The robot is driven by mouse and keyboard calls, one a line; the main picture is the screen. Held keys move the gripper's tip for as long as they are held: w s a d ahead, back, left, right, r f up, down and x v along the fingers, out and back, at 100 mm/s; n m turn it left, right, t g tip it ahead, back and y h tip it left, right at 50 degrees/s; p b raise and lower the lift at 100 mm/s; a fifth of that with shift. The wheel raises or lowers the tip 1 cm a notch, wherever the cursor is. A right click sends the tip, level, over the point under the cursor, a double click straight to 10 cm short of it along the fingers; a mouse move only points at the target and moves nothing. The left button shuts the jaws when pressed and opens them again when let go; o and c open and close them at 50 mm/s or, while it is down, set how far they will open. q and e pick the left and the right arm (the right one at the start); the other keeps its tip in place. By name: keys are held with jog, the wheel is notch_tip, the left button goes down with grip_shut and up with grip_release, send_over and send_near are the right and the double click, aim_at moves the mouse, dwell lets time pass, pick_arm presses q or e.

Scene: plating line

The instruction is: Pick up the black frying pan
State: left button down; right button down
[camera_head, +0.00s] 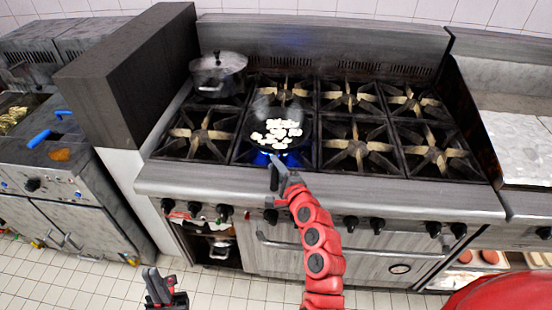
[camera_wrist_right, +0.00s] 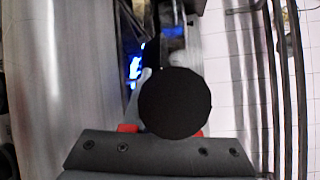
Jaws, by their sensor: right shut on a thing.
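The black frying pan (camera_head: 282,150) sits over a front burner of the stove, with several pale food pieces (camera_head: 275,128) in it. Smoke rises from it and a blue flame (camera_head: 264,158) shows below. My right gripper (camera_head: 279,172) reaches from the front and is shut on the pan's handle. In the right wrist view, the handle's round black end (camera_wrist_right: 175,103) fills the space between the fingers of my right gripper (camera_wrist_right: 165,128) and hides most of the pan. My left gripper (camera_head: 162,285) is low at the front left, away from the stove; its jaw gap is unclear.
A lidded grey pot (camera_head: 218,75) stands on the back left of the stove (camera_head: 330,180). The other burners are bare. A dark partition (camera_head: 128,75) separates the stove from a fryer (camera_head: 60,155) at left. Knobs and an oven rail line the front. Burger buns (camera_head: 490,257) sit lower right.

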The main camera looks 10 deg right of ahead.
aim_at(276, 187)
jog(key=shift+r, duration=0.55)
notch_tip(276, 187, up, 3)
jog(key=shift+d+f+b, duration=0.1)
jog(key=shift+f+b, duration=0.05)
jog(key=shift+b, duration=0.2)
jog(key=s, duration=0.2)
jog(key=s+a+b, duration=0.1)
jog(key=s, duration=0.5)
jog(key=shift+a+b, duration=0.3)
jog(key=shift+a, duration=0.05)
jog(key=shift+s+a+r, duration=0.15)
jog(key=shift+s+r, duration=0.05)
jog(key=shift+s, duration=0.4)
jog(key=shift+s+a+r, duration=0.1)
jog(key=shift+s+r, duration=0.05)
jog(key=shift+s, duration=0.4)
jog(key=shift+s+a+r+p, duration=0.1)
jog(key=shift+s+a+p, duration=0.05)
jog(key=shift+s+p, duration=0.8)
jog(key=shift+s+a+r+p, duration=0.1)
jog(key=shift+s+p, duration=0.75)
jog(key=shift+p, duration=0.1)
jog(key=shift+s+a+r+p, duration=0.1)
jog(key=shift+s+a+p, duration=0.05)
jog(key=shift+s+p, duration=0.8)
jog(key=shift+w, duration=0.1)
